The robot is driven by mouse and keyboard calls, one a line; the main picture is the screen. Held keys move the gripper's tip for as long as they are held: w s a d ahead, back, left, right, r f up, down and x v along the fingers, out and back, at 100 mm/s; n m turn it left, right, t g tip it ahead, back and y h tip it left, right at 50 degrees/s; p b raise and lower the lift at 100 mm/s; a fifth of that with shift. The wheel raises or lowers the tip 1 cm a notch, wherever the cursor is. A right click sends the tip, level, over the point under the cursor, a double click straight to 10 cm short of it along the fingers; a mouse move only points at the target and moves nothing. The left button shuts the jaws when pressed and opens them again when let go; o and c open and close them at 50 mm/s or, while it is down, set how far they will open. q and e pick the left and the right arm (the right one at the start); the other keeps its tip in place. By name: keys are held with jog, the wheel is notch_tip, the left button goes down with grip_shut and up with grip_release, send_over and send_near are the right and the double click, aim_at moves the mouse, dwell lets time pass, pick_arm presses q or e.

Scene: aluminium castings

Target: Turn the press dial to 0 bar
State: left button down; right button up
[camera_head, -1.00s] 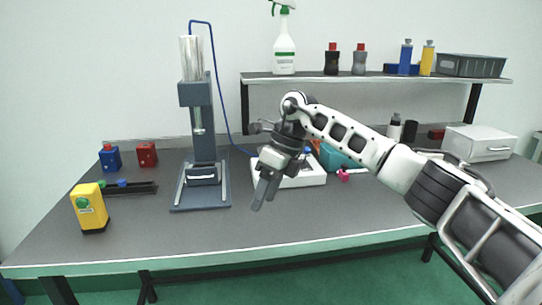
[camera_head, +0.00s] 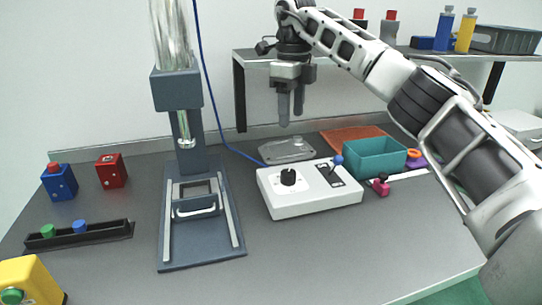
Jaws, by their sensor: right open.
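The press (camera_head: 178,90) is a dark blue-grey column on a flat base, left of centre in the head view. A blue hose runs from it to a white control box (camera_head: 310,205). The dial's marks are too small to read. My right gripper (camera_head: 291,122) is open and empty, fingers pointing down, above and behind the control box, apart from the dial. My left gripper is not in view.
Blue (camera_head: 59,182) and red (camera_head: 111,171) blocks stand at the left.

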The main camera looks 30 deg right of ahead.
aim_at(290, 173)
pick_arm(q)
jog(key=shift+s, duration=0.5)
pick_arm(e)
jog(key=f, duration=1.5)
jog(key=shift+s+f, duration=0.25)
jog(key=c, duration=1)
